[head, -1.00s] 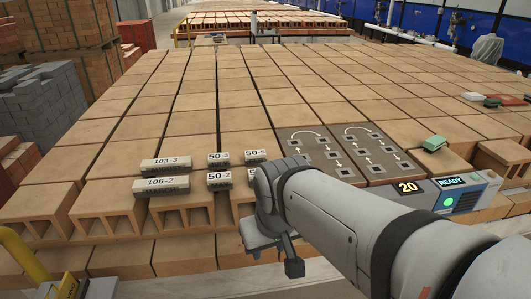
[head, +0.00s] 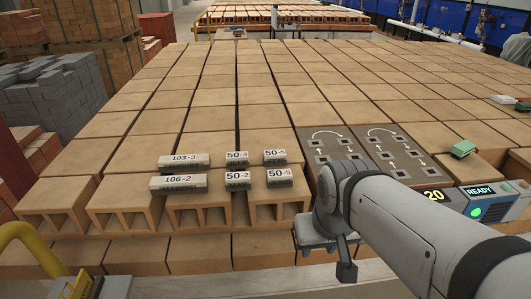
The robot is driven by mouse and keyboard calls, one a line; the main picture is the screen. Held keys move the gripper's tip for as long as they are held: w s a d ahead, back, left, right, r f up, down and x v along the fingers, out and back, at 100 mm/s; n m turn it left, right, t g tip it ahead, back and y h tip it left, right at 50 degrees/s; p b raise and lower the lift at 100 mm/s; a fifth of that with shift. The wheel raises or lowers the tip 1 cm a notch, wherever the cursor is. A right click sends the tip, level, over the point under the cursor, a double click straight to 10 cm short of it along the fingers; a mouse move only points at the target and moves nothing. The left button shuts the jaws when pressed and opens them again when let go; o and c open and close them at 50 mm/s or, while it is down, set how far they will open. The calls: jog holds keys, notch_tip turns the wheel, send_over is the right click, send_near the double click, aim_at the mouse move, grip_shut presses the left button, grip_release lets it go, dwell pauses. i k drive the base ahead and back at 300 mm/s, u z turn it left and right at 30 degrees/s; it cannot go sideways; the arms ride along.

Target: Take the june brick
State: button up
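Several small grey bricks with number labels sit on top of the big tan hollow bricks. The front right small brick (head: 279,178) has a front word that is blurred; it may read june. Beside it stands a small brick labelled 50-2 (head: 237,180), and behind it one labelled 50-5 (head: 275,157). Long bricks labelled 106-2 (head: 178,184) and 103-3 (head: 184,161) lie to the left. My gripper (head: 328,250) hangs at the front edge of the tan bricks, right of the small bricks and apart from them. Its fingers are mostly hidden, and I cannot see anything held.
Dark plates with arrows and square marks (head: 366,152) lie right of the small bricks, partly behind my arm.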

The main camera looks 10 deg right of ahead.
aim_at(274, 178)
jog(key=i, duration=0.95)
jog(key=z, duration=0.05)
